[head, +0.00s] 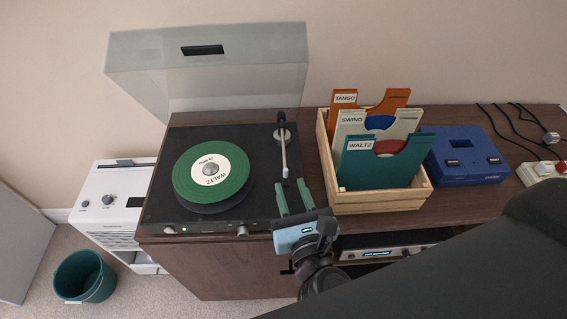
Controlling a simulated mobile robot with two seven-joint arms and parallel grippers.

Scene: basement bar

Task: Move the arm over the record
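The green record (225,183) with a cream WALTZ label lies on the platter of the black turntable (160,203). The turntable's clear lid (240,75) stands raised behind it. The tonearm (284,155) is at the right side of the deck, pointing toward the front, off the record. My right gripper (295,198) is at the deck's front right corner, close to the tonearm's front end. Its two green fingers are apart with nothing visible between them. Whether a finger touches the deck I cannot tell. My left gripper is out of view.
A wooden crate (385,201) with TANGO, SWING and WALTZ sleeves stands right of the turntable. A blue box (465,160) and cables are farther right. A white appliance (105,205) and teal bin (84,277) are at left. An amplifier (380,248) sits on the shelf below.

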